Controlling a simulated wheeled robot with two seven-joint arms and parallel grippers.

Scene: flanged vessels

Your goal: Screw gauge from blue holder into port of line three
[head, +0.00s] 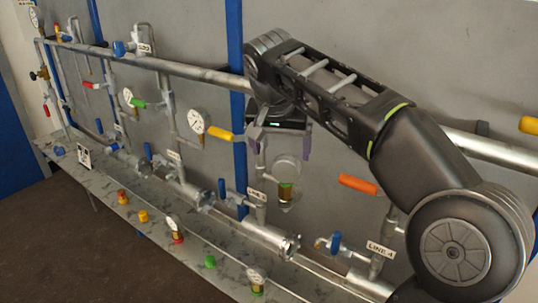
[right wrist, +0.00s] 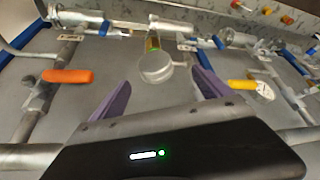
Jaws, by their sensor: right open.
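My right gripper (head: 281,138) is open and empty, its purple fingers apart near the back panel; they also show in the right wrist view (right wrist: 160,85). Just beyond the fingertips is a round, pale fitting (head: 287,168) with a green and brownish neck; it also shows in the right wrist view (right wrist: 155,68). I cannot tell whether it is a gauge. A line label (head: 257,194), too small to read surely, stands beside it. A small blue piece (head: 58,151) lies at the shelf's far left; I cannot tell whether it is the blue holder. My left gripper is not in view.
The shelf (head: 110,207) carries several coloured holders, including red (head: 177,238), yellow (head: 143,215) and green (head: 210,262). A white-faced gauge (head: 197,122) sits on a line beside a yellow handle (head: 220,133). An orange handle (head: 358,185) is right of the gripper. A long pipe crosses behind my arm.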

